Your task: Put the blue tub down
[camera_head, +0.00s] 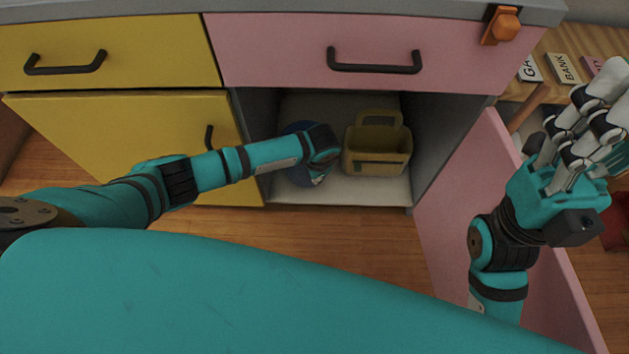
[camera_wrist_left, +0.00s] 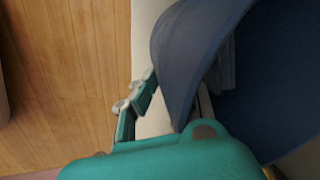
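The blue tub (camera_head: 299,176) is inside the open cabinet under the pink drawer, left of a tan caddy. My left arm reaches over it and hides much of it. The tub seems to rest on the pale cabinet floor (camera_head: 350,192), though its base is hidden. In the left wrist view the tub's wall (camera_wrist_left: 183,55) fills the upper right. My left gripper (camera_wrist_left: 185,82) has one finger outside the wall and one inside it, spread apart with a gap beside the wall. My right gripper (camera_head: 608,105) is raised at the right, empty, fingers apart.
The tan caddy (camera_head: 376,150) with a handle stands close right of the tub. The pink cabinet door (camera_head: 450,195) hangs open at the right, near my right arm. The yellow door (camera_head: 130,145) is at the left. Small labelled boxes (camera_head: 563,69) stand at the upper right.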

